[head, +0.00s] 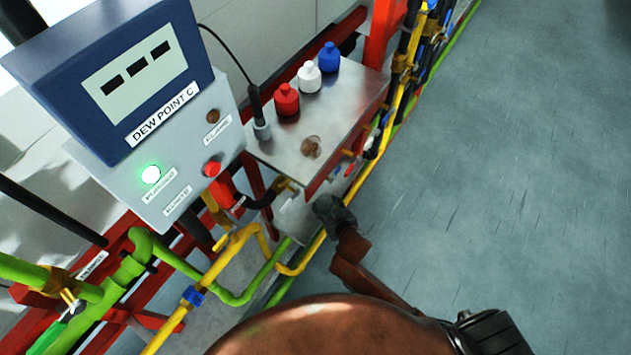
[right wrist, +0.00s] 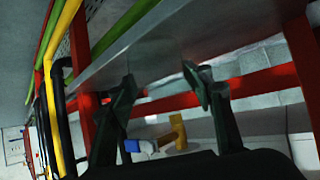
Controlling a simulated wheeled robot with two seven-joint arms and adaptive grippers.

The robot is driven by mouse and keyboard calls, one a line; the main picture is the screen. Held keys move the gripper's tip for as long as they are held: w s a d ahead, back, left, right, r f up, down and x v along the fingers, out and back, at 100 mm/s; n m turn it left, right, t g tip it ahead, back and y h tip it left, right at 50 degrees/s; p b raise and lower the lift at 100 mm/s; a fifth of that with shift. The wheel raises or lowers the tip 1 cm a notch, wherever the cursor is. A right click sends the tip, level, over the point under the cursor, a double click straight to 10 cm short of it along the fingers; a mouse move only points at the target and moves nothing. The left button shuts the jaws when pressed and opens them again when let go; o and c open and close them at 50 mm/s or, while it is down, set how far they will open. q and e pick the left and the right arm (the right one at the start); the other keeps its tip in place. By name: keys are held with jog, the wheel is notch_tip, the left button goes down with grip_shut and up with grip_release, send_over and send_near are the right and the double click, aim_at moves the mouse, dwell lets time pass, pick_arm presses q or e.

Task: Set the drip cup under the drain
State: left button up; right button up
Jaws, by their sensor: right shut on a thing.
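My right gripper (head: 328,208) is low beside the front of the metal shelf box, by the yellow and green pipes. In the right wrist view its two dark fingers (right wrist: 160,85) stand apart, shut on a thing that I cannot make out. A grey metal surface (right wrist: 200,38) lies just past the fingertips. I cannot pick out the drip cup for certain. A brass fitting with a black hose (head: 285,187) shows under the shelf; I cannot tell whether it is the drain. My left gripper is not in view.
The metal shelf (head: 350,105) carries red (head: 286,100), white (head: 309,77) and blue bottles (head: 329,57) and a brown round thing (head: 311,147). A dew point panel (head: 150,75) with a green light stands left. Yellow pipes (head: 222,258) run beside my gripper. The floor (head: 500,190) is clear.

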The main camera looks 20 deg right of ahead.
jog(key=w, duration=0.2)
jog(key=w+b, duration=0.1)
jog(key=w, duration=0.3)
jog(key=shift+w+a, duration=0.35)
jog(key=shift+a, duration=0.05)
jog(key=w+b, duration=0.1)
jog(key=w, duration=0.3)
jog(key=shift+f+b, duration=0.15)
jog(key=shift+b, duration=0.15)
jog(key=shift+s+f, duration=0.15)
jog(key=shift+f, duration=0.15)
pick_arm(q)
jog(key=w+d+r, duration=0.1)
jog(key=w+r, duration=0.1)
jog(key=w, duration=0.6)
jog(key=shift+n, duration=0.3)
pick_arm(e)
jog(key=shift+r, duration=0.15)
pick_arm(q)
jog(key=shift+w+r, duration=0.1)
pick_arm(e)
jog(key=shift+f, duration=0.2)
jog(key=o, duration=1.2)
jog(key=shift+c, duration=0.2)
